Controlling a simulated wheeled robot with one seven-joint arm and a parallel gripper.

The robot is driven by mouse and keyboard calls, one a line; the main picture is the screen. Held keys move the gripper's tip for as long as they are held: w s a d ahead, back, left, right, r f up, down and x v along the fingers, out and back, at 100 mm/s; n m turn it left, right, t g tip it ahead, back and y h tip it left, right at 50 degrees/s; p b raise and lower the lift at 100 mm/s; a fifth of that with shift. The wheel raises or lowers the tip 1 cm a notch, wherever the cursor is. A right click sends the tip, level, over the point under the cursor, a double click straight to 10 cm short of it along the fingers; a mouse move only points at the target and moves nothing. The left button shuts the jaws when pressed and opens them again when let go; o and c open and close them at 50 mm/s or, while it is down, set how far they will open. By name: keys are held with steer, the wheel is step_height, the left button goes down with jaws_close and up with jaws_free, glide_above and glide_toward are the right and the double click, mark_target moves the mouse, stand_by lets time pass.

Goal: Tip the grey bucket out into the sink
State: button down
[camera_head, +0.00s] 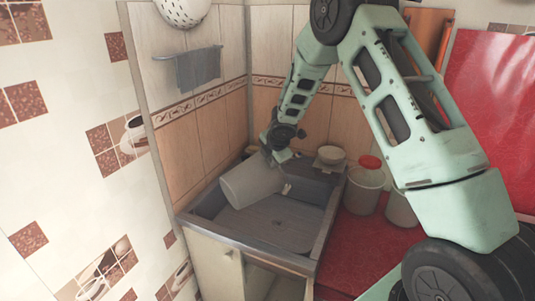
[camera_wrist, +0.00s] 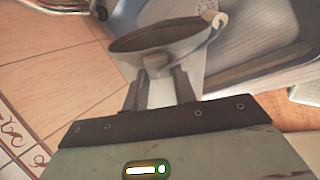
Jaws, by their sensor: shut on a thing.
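The grey bucket (camera_head: 252,182) is held tilted, nearly on its side, above the sink (camera_head: 248,250) in the head view. My gripper (camera_head: 277,157) is at its upper right side. In the wrist view the two fingers of my gripper (camera_wrist: 160,82) are closed on the near side of the bucket (camera_wrist: 150,58), by its rim. Its dark mouth faces up in that picture and a pale handle lug shows at its right. The inside is too dark to tell any contents. The sink's metal basin (camera_wrist: 250,35) lies behind the bucket there. No falling contents are visible.
A bucket with a red lid (camera_head: 363,190) and another pale container (camera_head: 400,210) stand right of the sink on the red counter (camera_head: 365,243). A bowl (camera_head: 331,156) sits at the sink's back right. Tiled walls close in left and behind; a towel (camera_head: 198,70) hangs above.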

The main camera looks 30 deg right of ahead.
steer(key=shift+w+d+f+y+p, duration=0.25)
steer(key=shift+d+p, duration=0.4)
steer(key=shift+p, duration=0.85)
steer(key=shift+s+d+f+y+p, duration=0.1)
steer(key=shift+d+y+p, duration=0.4)
steer(key=shift+p, duration=0.95)
steer(key=shift+d, duration=0.2)
steer(key=shift+d+p, duration=0.1)
steer(key=shift+p, duration=0.5)
